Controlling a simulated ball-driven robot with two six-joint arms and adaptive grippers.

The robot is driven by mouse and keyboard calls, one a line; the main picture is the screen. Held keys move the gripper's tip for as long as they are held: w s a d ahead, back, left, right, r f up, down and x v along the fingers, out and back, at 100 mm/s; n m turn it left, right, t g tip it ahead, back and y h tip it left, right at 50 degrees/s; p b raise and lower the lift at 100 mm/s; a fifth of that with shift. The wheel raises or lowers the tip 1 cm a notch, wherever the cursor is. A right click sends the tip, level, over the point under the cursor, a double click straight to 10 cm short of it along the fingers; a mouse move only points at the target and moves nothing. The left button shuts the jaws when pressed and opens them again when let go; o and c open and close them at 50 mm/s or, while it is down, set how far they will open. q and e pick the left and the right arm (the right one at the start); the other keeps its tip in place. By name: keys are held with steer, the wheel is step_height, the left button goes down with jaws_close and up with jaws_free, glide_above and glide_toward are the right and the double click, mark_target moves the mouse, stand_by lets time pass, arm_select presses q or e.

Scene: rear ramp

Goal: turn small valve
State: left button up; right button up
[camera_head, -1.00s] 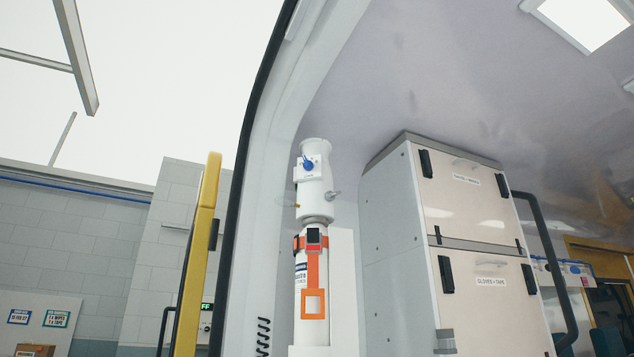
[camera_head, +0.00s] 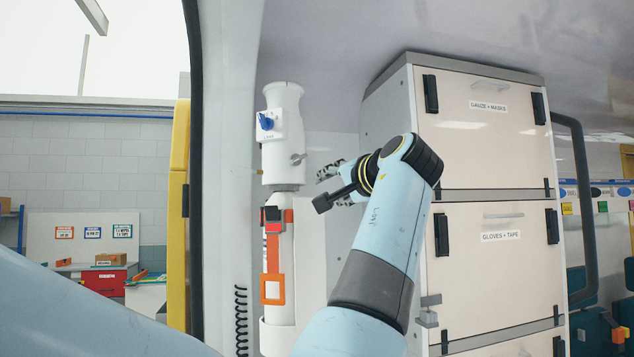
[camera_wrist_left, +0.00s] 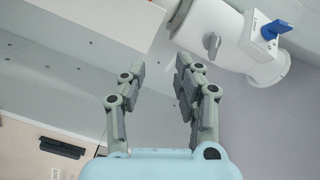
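A white cylinder head (camera_head: 283,140) tops a white bottle (camera_head: 279,245) strapped upright with orange bands. A small grey valve handle (camera_head: 298,159) sticks out of its right side; it also shows in the left wrist view (camera_wrist_left: 212,44). A larger blue knob (camera_head: 266,121) sits on the front plate above, also in the left wrist view (camera_wrist_left: 276,29). My left gripper (camera_head: 325,183) is just right of and slightly below the grey handle, apart from it. In the left wrist view its fingers (camera_wrist_left: 160,70) are spread and empty. My right gripper is not in view.
A tall cabinet (camera_head: 480,150) with labelled drawers stands close right of my left arm. A yellow rail (camera_head: 179,215) and the dark-edged door frame are to the left. A black coiled cord (camera_head: 241,315) hangs beside the bottle.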

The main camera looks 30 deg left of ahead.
arm_select(q)
steer(key=n, duration=0.1)
glide_toward(304, 155)
step_height(304, 155, down, 3)
steer(key=w, duration=0.2)
step_height(304, 155, up, 3)
steer(key=s+g+y+p, duration=0.1)
steer(key=shift+n, duration=0.3)
steer(key=p+x, duration=0.4)
steer(key=x, duration=0.5)
steer(key=shift+a+f+p, duration=0.2)
steer(key=shift+a+p, duration=0.05)
steer(key=shift+p, duration=0.1)
steer(key=shift+w+f, duration=0.1)
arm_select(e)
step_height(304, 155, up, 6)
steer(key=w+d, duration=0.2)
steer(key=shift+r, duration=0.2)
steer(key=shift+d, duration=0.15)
arm_select(q)
jaws_close()
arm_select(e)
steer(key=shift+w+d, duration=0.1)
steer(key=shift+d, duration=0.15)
